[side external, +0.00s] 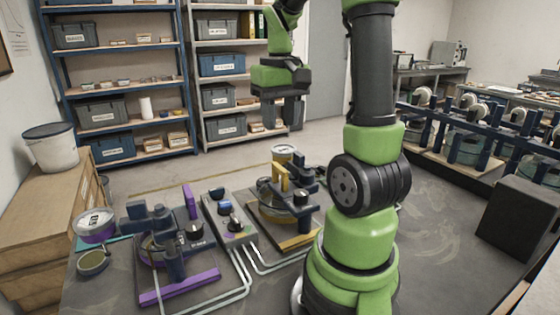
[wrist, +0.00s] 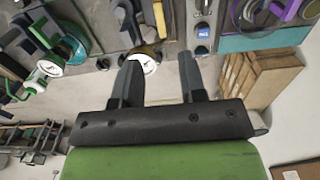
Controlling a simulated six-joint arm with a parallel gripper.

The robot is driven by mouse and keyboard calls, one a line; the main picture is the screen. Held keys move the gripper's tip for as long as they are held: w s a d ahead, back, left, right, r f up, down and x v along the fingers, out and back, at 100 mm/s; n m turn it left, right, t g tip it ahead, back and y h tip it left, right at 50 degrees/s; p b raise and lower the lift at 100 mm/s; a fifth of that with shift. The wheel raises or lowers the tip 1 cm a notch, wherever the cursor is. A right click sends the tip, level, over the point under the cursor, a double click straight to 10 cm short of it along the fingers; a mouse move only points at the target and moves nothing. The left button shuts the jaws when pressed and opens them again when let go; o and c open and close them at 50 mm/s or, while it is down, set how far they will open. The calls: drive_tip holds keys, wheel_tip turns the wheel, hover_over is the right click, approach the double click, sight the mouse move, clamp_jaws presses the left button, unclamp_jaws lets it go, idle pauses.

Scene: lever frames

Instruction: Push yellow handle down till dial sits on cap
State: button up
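The yellow handle (side external: 281,177) stands up from a dark lever frame with a yellow-edged base in the side view. It also shows as a yellow strip at the top of the wrist view (wrist: 160,18). A round white-faced dial with a yellow rim (side external: 283,151) is just behind this frame; it shows between my fingers in the wrist view (wrist: 146,63). The cap for this dial cannot be made out. My gripper (side external: 280,112) hangs high above and behind the frame, clear of the handle. Its two fingers (wrist: 157,62) are apart with nothing held.
A purple lever frame (side external: 178,290) stands at left, with a purple-rimmed dial (side external: 95,225) above a round cap (side external: 93,263). A grey knob box (side external: 229,220) sits between the frames. A green-rimmed dial (wrist: 50,67) shows in the wrist view. Shelves stand behind.

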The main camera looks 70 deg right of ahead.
sight(280, 167)
wheel_tip(280, 167, down, 10)
drive_tip(key=shift+a+r, duration=0.1)
drive_tip(key=shift+r, duration=0.1)
drive_tip(key=shift+c, duration=0.2)
clamp_jaws()
